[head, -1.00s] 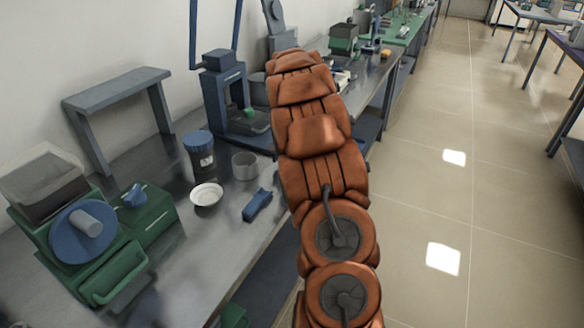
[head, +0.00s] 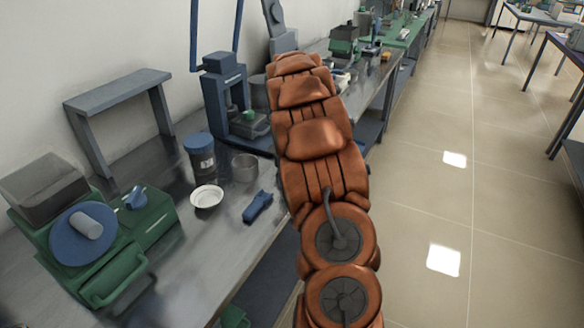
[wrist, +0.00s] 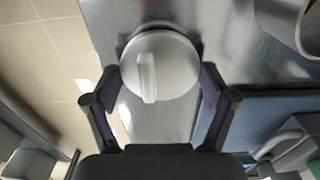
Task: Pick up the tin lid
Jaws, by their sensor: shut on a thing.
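The tin lid (wrist: 178,62) is a round grey disc with a raised bar handle on top, seen in the wrist view. My gripper (wrist: 161,84) has one finger on each side of the lid and is shut on it. The lid appears to be over the grey bench top, but its height above it cannot be told. In the head view my arm hides the gripper and the lid. An open grey tin (head: 244,168) stands on the bench left of my arm.
A green machine (head: 90,235) stands at the left, with a blue-grey press (head: 225,90) behind.

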